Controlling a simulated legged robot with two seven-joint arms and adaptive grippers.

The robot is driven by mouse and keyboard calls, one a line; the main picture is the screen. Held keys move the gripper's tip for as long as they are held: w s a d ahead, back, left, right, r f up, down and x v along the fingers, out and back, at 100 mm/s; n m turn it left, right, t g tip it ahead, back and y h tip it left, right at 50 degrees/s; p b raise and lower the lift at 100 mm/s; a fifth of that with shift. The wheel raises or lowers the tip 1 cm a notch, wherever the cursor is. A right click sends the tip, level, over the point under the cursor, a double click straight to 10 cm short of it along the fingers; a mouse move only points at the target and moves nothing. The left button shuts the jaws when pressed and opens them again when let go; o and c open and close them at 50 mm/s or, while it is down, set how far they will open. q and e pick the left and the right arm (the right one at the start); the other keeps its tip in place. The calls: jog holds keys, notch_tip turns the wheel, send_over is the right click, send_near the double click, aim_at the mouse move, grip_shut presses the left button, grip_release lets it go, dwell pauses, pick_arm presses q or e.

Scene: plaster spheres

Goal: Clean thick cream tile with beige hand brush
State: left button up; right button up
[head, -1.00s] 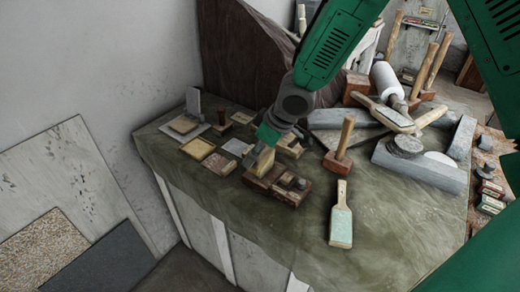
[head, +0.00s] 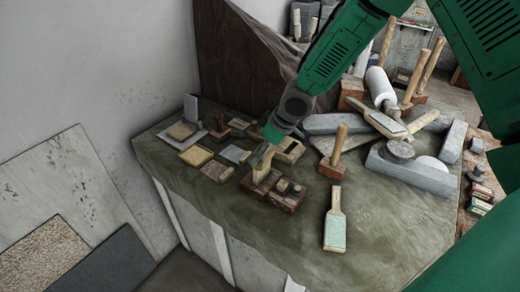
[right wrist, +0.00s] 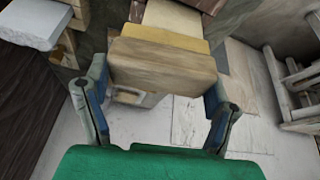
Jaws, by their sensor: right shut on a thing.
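My right gripper (head: 267,143) reaches in from the top of the head view and is shut on the beige hand brush (head: 261,158). The brush is upright, over or beside a dark brown block; contact is unclear. In the right wrist view the brush (right wrist: 163,65) spans the space between both fingers, with a yellowish band along its far edge. A cream tile (head: 196,155), which looks like the thick cream tile, lies flat to the left of the brush on the cloth-covered table. The gripper is apart from it. My left gripper is not in view.
Dark brown blocks (head: 287,194) lie just below and right of the brush. Small flat tiles (head: 235,154) lie nearby. A wooden mallet (head: 334,160) and a pale-green-ended brush (head: 335,230) are to the right. Grey stone blocks (head: 412,172) crowd the far right.

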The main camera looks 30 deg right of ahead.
jog(key=shift+s+a+f+b, duration=0.15)
jog(key=shift+s+a+b, duration=0.35)
jog(key=shift+a+b, duration=0.25)
jog(key=shift+s+a+r+b, duration=0.1)
jog(key=shift+s+a+b, duration=0.2)
jog(key=shift+a, duration=0.3)
jog(key=shift+s+a+r+b, duration=0.1)
jog(key=shift+s+a+b, duration=0.1)
jog(key=shift+s+a, duration=0.3)
jog(key=shift+w+a, duration=0.1)
jog(key=shift+w, duration=0.05)
jog(key=shift+w+d+r+p, duration=0.35)
jog(key=shift+d+r+p, duration=0.25)
jog(key=shift+p, duration=0.35)
jog(key=shift+w+d+r+p, duration=0.15)
jog(key=shift+d+r+p, duration=0.1)
jog(key=shift+p, duration=0.1)
jog(key=shift+d, duration=0.15)
jog(key=shift+f, duration=0.15)
